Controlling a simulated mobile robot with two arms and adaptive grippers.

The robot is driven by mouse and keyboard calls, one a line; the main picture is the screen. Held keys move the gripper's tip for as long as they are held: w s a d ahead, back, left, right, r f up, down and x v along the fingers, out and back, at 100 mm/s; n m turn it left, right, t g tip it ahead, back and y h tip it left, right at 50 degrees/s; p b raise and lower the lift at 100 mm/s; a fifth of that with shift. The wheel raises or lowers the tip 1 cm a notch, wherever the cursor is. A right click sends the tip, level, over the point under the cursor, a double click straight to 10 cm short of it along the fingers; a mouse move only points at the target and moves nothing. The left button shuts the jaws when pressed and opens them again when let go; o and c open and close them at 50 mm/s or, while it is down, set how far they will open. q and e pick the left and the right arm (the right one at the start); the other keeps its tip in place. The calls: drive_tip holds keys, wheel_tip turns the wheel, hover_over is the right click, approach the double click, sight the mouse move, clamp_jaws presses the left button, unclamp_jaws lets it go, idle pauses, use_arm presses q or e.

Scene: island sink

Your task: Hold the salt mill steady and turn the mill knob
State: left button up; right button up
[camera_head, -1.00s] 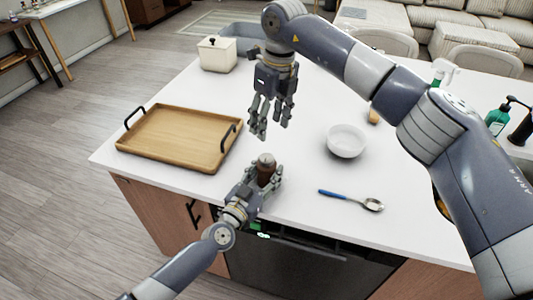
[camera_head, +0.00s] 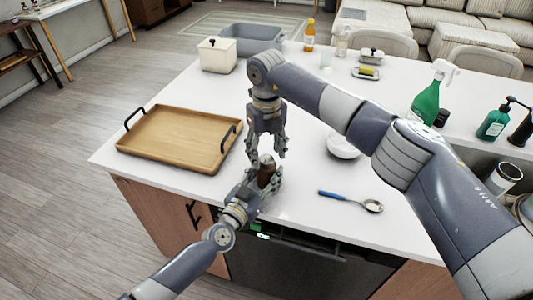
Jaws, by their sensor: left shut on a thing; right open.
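The salt mill (camera_head: 265,177) is a dark brown upright mill with a grey knob (camera_head: 267,160) on top, near the front edge of the white island. My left gripper (camera_head: 263,184) comes from the lower left and is shut around the mill's body, hiding its lower part. My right gripper (camera_head: 267,154) points down from above, open, with its fingertips around the height of the knob. I cannot tell whether the fingers touch the knob.
A wooden tray (camera_head: 165,139) with black handles lies to the left. A white bowl (camera_head: 342,147), partly behind my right arm, and a blue-handled spoon (camera_head: 350,200) are to the right. A white canister (camera_head: 217,55) and grey basin (camera_head: 252,38) stand behind. A green spray bottle (camera_head: 425,103) stands at right.

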drive_tip(key=shift+f, duration=0.55)
drive_tip(key=c, duration=1.1)
drive_tip(key=shift+m, duration=0.3)
